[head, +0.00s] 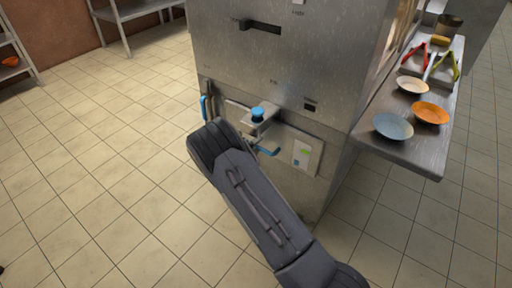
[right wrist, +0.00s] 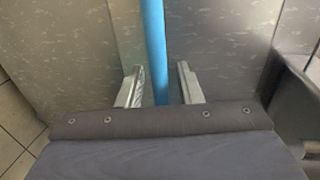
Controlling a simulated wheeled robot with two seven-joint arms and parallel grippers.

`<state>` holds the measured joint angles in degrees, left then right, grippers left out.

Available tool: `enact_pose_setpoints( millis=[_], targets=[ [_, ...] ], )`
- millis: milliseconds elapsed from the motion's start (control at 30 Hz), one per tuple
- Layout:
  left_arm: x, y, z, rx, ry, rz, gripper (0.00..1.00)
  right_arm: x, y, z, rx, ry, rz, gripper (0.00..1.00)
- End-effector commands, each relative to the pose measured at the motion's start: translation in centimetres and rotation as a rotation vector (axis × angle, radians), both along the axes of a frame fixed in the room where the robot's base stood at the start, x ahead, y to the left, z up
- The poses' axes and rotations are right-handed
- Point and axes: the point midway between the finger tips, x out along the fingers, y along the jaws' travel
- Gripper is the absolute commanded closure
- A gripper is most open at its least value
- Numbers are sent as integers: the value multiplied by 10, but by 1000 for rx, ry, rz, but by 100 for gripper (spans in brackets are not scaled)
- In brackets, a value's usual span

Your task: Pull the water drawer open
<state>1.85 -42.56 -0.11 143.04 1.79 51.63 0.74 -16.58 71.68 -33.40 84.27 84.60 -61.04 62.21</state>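The grey steel cabinet (head: 285,65) fills the middle of the head view. A blue upright bar handle (head: 203,107) is at its left edge, close to the end of my right arm. In the right wrist view a blue bar (right wrist: 154,45) runs upright between the two metal fingers of my right gripper (right wrist: 160,70). The fingers are open, with a gap on each side of the bar. I cannot tell for sure which front is the water drawer. My left gripper is not in view.
A blue-topped knob (head: 257,113) and a blue lever (head: 268,151) stick out from the cabinet front beside my right arm. A dark handle (head: 260,25) is higher up. A side shelf (head: 427,165) holds bowls and tongs. The tiled floor at left is clear.

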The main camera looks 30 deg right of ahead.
Motion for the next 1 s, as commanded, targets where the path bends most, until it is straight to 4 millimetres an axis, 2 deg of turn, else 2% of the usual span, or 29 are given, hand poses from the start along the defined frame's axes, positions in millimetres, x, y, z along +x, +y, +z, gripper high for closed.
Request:
enact_pose_setpoints(
  millis=[67, 300, 600, 733, 867, 1000],
  targets=[
    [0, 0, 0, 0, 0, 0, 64, 0, 0, 0, 0, 0, 0, 69],
    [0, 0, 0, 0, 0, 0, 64, 0, 0, 0, 0, 0, 0, 100],
    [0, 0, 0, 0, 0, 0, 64, -1, 1, 0, 1, 0, 0, 100],
    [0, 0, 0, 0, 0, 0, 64, -3, 9, 0, 2, 1, 1, 100],
    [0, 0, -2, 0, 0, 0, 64, -11, 28, -1, 3, 1, 2, 100],
    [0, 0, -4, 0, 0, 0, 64, -25, 62, -1, 4, 2, 3, 100]
  ],
)
